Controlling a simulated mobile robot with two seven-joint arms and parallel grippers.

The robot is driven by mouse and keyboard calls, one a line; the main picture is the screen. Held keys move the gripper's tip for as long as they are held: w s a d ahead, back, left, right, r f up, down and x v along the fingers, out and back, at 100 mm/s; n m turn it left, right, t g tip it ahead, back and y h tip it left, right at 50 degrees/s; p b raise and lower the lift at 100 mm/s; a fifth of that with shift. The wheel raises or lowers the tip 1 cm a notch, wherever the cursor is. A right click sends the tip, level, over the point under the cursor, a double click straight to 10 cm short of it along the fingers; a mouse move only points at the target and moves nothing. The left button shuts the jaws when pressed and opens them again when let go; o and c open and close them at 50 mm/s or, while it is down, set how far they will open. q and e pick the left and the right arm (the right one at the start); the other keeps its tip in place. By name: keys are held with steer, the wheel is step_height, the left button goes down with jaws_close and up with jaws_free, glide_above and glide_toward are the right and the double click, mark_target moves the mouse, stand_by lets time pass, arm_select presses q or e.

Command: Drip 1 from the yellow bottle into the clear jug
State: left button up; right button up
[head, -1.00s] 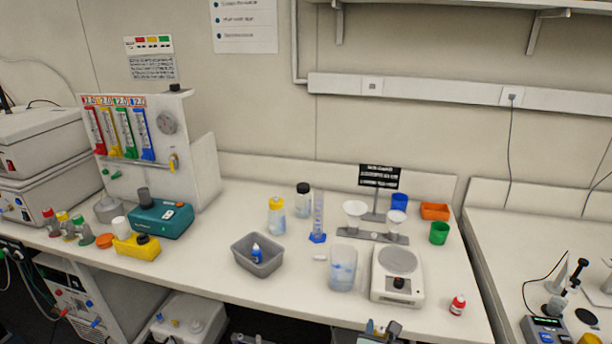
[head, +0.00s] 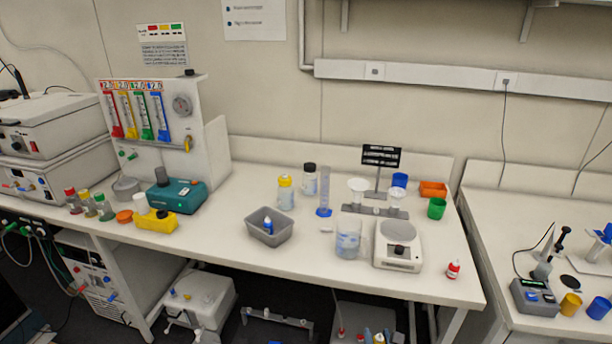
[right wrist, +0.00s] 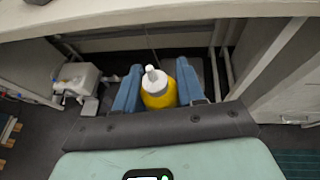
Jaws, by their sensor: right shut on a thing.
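The clear jug (head: 347,240) stands upright on the bench, just left of the white balance. The yellow bottle (right wrist: 158,93), with a white nozzle cap, is between the blue fingers of my right gripper (right wrist: 157,90) in the right wrist view. My right gripper is shut on it and holds it upright, in front of and below the bench edge. My left gripper is not in view.
A grey tub (head: 270,227) with a blue bottle is left of the jug. A blue-based cylinder (head: 324,195) and funnel stand are behind.

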steer(key=shift+s+a+f+n+y, duration=0.15)
steer(key=shift+s+f+n+y, duration=0.15)
steer(key=shift+s+f+y, duration=0.3)
steer(key=s+f, duration=0.4)
steer(key=f, duration=0.1)
steer(key=shift+w, duration=0.15)
